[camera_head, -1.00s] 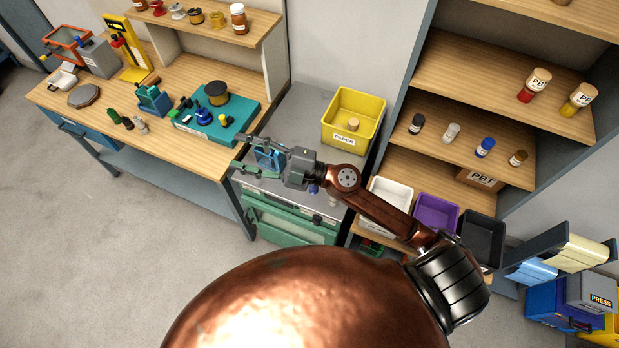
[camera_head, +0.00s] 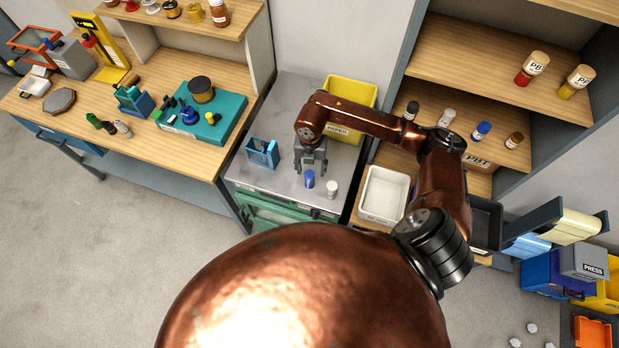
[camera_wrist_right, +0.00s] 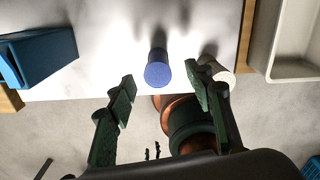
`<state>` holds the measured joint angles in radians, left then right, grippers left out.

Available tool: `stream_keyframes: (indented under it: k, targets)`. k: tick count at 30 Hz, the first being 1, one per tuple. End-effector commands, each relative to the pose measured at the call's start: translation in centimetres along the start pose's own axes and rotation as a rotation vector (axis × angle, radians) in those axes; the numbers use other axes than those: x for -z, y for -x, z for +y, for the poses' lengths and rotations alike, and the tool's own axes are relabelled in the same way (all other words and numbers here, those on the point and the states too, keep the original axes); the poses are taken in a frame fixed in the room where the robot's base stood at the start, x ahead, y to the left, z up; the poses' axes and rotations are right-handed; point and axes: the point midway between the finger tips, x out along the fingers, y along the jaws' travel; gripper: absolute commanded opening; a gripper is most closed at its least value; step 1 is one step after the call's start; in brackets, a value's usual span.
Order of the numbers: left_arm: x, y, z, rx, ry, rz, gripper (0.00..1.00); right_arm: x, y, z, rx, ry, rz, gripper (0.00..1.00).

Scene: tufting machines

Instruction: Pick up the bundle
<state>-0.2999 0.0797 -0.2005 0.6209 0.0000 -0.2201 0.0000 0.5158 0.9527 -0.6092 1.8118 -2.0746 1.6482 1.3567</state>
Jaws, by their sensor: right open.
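A small blue cylinder (camera_head: 309,179), which looks like a bundle, stands upright on the grey metal cabinet top (camera_head: 285,112). A white cylinder (camera_head: 331,189) stands to its right, close to the front edge. I cannot tell which one the task names. My right gripper (camera_head: 311,166) points down just behind the blue cylinder, open and empty. In the right wrist view, the blue cylinder (camera_wrist_right: 158,72) shows between the two spread fingers, apart from both. The white cylinder (camera_wrist_right: 222,76) is partly behind the right finger. My left gripper is out of view.
A blue open-framed holder (camera_head: 262,153) stands left of the gripper. The yellow bin (camera_head: 350,92) is behind, partly covered by my arm. A white tray (camera_head: 383,195) lies to the right. Small bottles stand on the shelf (camera_head: 440,90); the wooden bench (camera_head: 165,155) is at left.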

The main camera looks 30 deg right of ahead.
Motion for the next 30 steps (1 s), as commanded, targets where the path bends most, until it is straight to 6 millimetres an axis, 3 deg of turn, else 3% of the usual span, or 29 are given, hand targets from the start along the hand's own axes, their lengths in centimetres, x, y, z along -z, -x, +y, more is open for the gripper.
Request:
stream_keyframes:
  k: [11, 20, 30]
  targets:
    - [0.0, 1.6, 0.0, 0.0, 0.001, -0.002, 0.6, 0.5, -4.7, 0.2, -0.002, -0.001, 0.003, 0.48]
    - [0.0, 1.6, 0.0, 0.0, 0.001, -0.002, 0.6, 0.4, -5.3, 0.2, -0.002, 0.0, 0.002, 0.48]
    - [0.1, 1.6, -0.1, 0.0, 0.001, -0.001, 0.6, 0.4, -5.3, 0.2, -0.003, 0.0, 0.002, 0.24]
